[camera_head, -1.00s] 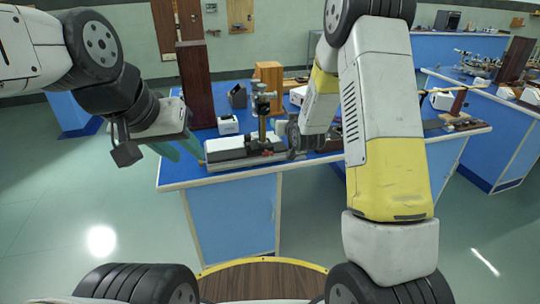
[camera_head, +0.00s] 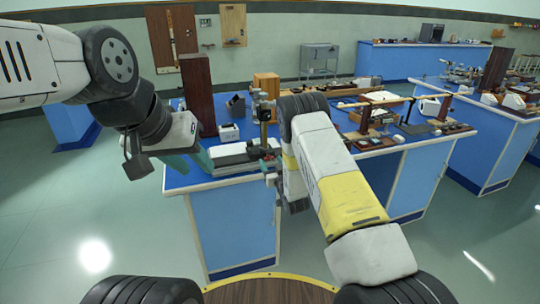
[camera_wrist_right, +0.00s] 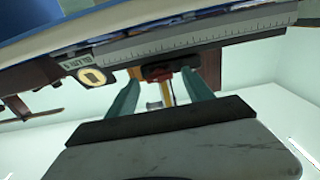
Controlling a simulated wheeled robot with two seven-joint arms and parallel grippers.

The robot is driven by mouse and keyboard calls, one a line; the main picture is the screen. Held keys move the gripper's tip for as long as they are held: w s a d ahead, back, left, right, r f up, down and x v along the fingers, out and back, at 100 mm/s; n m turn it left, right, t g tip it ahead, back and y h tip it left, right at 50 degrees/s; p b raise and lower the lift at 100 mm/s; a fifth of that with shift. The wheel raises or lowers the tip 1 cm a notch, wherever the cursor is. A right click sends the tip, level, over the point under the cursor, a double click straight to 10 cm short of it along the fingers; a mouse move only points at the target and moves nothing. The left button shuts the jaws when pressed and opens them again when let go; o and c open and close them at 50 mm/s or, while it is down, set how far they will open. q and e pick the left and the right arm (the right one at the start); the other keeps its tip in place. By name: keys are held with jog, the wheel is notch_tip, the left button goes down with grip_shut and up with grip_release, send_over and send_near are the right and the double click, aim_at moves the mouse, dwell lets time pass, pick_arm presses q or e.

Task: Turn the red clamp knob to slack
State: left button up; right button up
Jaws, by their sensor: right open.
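A carriage with an upright post (camera_head: 263,118) stands on a pale rail with a scale (camera_head: 235,157) near the front edge of the blue bench. In the right wrist view the scale rail (camera_wrist_right: 190,42) crosses the top. A small red part, seemingly the red clamp knob (camera_wrist_right: 160,77), shows below it, between the two teal fingertips of my right gripper (camera_wrist_right: 160,88). The fingers are apart, and I see no grip on the knob. In the head view my right forearm hides most of that gripper. My left gripper (camera_head: 193,160) hangs by the rail's left end; its finger gap is unclear.
A dark tall block (camera_head: 198,95), a wooden box (camera_head: 266,84) and a small white device (camera_head: 228,132) stand behind the rail. To the right are a wooden stand with a rod (camera_head: 364,120) and several small parts. Open floor lies in front.

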jog(key=shift+x, duration=1.1)
jog(key=shift+c, duration=0.4)
grip_shut()
